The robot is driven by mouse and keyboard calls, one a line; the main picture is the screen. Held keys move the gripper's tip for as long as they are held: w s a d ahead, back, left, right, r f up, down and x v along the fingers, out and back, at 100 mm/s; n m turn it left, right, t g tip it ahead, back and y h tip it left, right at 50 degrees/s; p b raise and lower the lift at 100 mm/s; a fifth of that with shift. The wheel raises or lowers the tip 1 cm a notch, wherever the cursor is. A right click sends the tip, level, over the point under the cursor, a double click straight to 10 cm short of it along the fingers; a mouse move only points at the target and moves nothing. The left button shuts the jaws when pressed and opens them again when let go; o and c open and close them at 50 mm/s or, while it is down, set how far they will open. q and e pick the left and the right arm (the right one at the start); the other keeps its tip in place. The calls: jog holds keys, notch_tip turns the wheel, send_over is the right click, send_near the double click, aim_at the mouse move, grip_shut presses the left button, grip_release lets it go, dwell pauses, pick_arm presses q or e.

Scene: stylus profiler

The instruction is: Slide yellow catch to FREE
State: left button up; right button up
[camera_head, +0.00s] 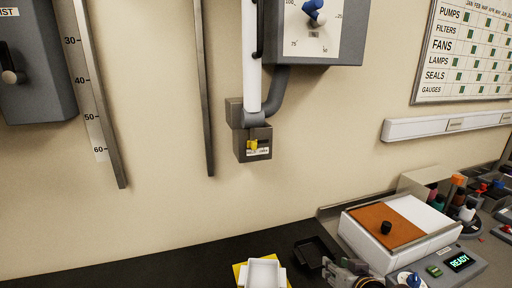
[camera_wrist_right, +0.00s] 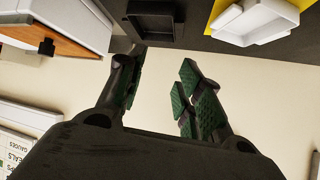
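The yellow catch (camera_head: 252,144) is a small piece on the front of a dark grey box (camera_head: 255,133) mounted on the wall, below a white vertical tube. It sits toward the left of a dark slot. A white label lies under it, too small to read. My right gripper (camera_head: 352,273) is at the bottom edge of the head view, well below and to the right of the catch. In the wrist view its green-padded fingers (camera_wrist_right: 165,78) are apart with nothing between them. The catch does not show in the wrist view. My left gripper is not in view.
A white instrument with an orange panel (camera_head: 382,224) and a READY display (camera_head: 458,262) stands on the bench at right. A black tray (camera_head: 312,253) and a white tray (camera_head: 263,274) on yellow lie below the catch. A grey dial box (camera_head: 330,47) hangs above right.

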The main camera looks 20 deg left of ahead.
jog(key=w+a+r+n+t+y, duration=0.1)
jog(key=w+a+r, duration=0.1)
jog(key=a+r, duration=0.35)
jog(key=w+a+r+t+y, duration=0.1)
jog(key=a+r+t, duration=0.15)
jog(key=r, duration=0.55)
jog(key=n+t+y, duration=0.1)
jog(key=n+y, duration=0.2)
jog(key=y, duration=0.1)
send_near(255, 145)
jog(key=s+d+f, duration=0.1)
jog(key=s+d, duration=0.3)
jog(key=shift+a+r, duration=0.3)
jog(key=shift+a, duration=0.3)
jog(key=shift+r+p+x, duration=0.15)
jog(key=shift+p+x, duration=0.7)
jog(key=shift+x, duration=2.6)
jog(key=shift+r+p+x, duration=0.1)
jog(key=shift+p+x, duration=0.7)
jog(key=shift+x, duration=2.65)
jog(key=shift+s, duration=0.1)
jog(key=shift+c, duration=0.2)
grip_shut()
